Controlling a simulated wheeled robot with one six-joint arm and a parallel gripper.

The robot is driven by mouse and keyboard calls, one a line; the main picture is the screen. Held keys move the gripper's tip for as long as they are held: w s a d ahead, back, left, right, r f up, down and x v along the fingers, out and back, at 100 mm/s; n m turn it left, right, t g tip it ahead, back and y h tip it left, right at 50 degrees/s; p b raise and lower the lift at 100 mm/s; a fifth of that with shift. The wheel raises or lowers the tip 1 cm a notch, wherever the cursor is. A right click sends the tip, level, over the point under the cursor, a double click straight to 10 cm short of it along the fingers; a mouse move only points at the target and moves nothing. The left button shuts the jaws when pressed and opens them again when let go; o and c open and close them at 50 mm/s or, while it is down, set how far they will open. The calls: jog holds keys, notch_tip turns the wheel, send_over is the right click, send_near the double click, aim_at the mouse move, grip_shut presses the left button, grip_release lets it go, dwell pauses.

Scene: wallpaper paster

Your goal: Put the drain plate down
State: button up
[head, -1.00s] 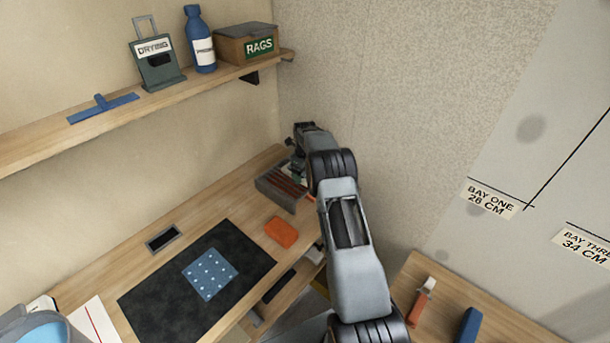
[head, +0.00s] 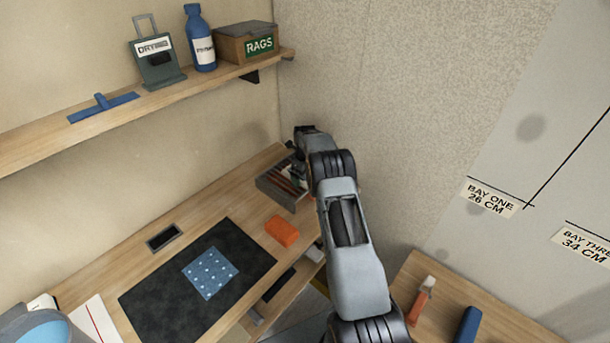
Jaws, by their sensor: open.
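A grey tray (head: 270,196) with brown slats stands at the far right end of the bench, by the wall corner. I cannot tell for sure that the slatted piece is the drain plate. My gripper (head: 298,176) is at the tray's right side, pointing down, mostly hidden by my wrist and forearm. Its jaws are open, and whether they touch the slats cannot be seen. A blue square with white dots (head: 210,272) lies flat on a black mat (head: 160,292), well away from my gripper.
An orange block (head: 282,231) lies before the tray. A shelf (head: 100,122) above holds a drying stand, a blue bottle and a rags box (head: 246,44). The wall is close on the right. A lower right surface (head: 450,310) holds tools.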

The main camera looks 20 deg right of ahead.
notch_tip(320, 180, up, 13)
jog(key=b, duration=0.2)
jog(key=s+a+r+n+t, duration=0.1)
jog(key=s+a+r+n, duration=0.65)
jog(key=r+n, duration=0.25)
jog(key=s+a+r+n+t, duration=0.1)
jog(key=s+a+r+n, duration=0.15)
jog(key=s+n, duration=0.3)
jog(key=s+a+r+n+t, duration=0.1)
jog(key=s+a+n, duration=0.25)
jog(key=s, duration=0.35)
jog(key=s+a+f+n, duration=0.1)
jog(key=s+f+n, duration=0.1)
jog(key=s+n, duration=0.4)
jog(key=s+a+f+n+t, duration=0.1)
jog(key=s+a+f+n, duration=0.1)
jog(key=s+n, duration=0.4)
jog(key=s, duration=0.2)
jog(key=shift+s+f, duration=0.15)
jog(key=shift+s, duration=0.25)
